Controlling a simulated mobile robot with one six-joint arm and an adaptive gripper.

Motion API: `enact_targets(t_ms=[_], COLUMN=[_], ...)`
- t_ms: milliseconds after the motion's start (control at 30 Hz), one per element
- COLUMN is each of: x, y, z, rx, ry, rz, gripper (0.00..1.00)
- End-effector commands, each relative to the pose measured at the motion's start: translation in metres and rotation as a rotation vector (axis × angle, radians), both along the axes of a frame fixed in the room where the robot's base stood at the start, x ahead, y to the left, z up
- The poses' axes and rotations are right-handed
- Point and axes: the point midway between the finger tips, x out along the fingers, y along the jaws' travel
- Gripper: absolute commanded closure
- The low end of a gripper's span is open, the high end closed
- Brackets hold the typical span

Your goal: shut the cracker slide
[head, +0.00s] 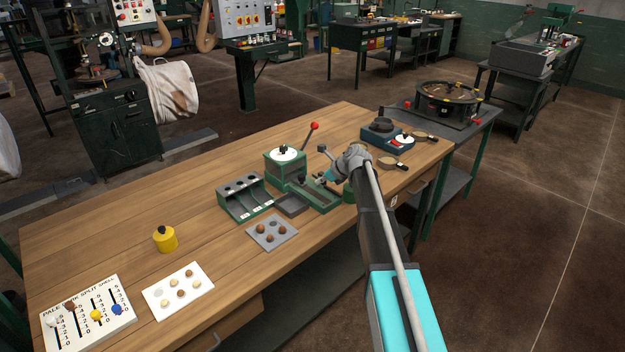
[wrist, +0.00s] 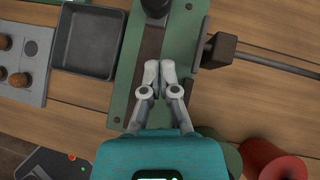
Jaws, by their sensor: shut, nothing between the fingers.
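The cracker is a green bench device; its base (head: 318,200) stands mid-table beside a green housing with a white round top. In the wrist view the green base plate (wrist: 180,28) carries a dark brown strip (wrist: 150,45), probably the slide or its channel, with a dark round-ended part (wrist: 155,6) at the far end. My gripper (wrist: 159,72) is shut and empty, with its fingertips over the strip. Whether they touch it is unclear. In the head view my gripper (head: 330,177) points down at the cracker, and my wrist hides part of it. I cannot tell how far the slide stands open.
A dark tray (wrist: 88,42) and a grey nut plate (head: 272,232) lie left of the cracker. A dark block on a rod (wrist: 218,50) stands close right of my fingers. A red-knobbed lever (head: 314,126) rises behind. A red cylinder (wrist: 275,160) is nearby.

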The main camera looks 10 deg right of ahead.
Motion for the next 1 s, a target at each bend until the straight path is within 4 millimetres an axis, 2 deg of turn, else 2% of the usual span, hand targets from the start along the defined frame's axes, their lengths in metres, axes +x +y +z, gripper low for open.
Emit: enact_targets(t_ms=[33,600,1000], x=[-0.004,-0.033,-0.042], y=[-0.004,-0.04,-0.05], z=[0.011,0.056,0.068], rx=[0.0,0.0,-0.001], ry=[0.0,0.001,0.001], rz=[-0.001,-0.001,0.001], gripper=[1.0,1.0,1.0])
